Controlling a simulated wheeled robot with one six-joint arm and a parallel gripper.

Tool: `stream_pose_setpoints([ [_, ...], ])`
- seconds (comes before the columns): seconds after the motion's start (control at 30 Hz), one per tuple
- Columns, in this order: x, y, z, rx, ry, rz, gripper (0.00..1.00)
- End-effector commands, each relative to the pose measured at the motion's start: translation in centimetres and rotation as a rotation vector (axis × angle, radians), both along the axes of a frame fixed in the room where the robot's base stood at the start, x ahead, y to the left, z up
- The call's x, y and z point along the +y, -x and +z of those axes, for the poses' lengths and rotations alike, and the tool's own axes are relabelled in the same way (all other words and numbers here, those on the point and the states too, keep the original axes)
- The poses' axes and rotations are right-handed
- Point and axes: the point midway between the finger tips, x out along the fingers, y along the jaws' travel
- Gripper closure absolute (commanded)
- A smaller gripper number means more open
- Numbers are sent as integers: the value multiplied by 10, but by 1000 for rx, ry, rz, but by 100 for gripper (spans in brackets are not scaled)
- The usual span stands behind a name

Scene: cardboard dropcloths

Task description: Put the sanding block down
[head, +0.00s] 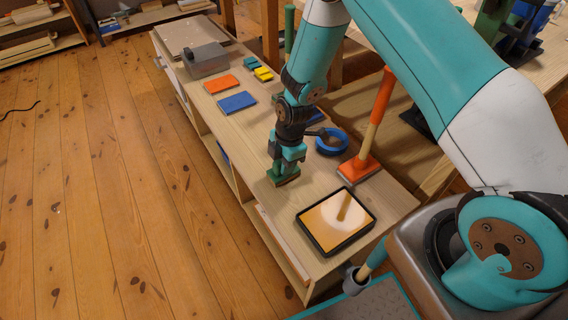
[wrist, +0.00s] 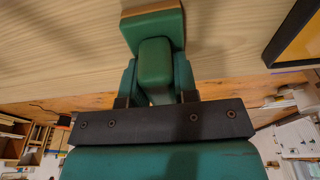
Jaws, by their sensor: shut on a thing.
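The sanding block (head: 283,179) is green with a thin brown underside. It is at the bench top (head: 262,190), near the bench's left long edge in the head view. My gripper (head: 288,160) points down and is shut on the block's raised green handle. In the wrist view, the fingers of my gripper (wrist: 156,88) stand on both sides of the handle, and the wide body of the sanding block (wrist: 153,25) lies beyond it over pale wood. I cannot tell whether its underside touches the bench.
A black-framed tray (head: 310,233) lies nearer on the bench. A blue ring (head: 331,149) and an orange long-handled tool (head: 359,168) are to the right. Blue (head: 237,103) and orange (head: 221,84) flat pieces and a grey box (head: 206,62) lie farther back. Bare wood surrounds the block.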

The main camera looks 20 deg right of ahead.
Motion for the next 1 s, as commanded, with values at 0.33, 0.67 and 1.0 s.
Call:
stream_pose_setpoints([
  [0.33,0,0,-2,0,0,0,50],
  [0.67,0,0,2,0,0,0,47],
  [1.0,-9,-3,65,-4,-1,-2,47],
])
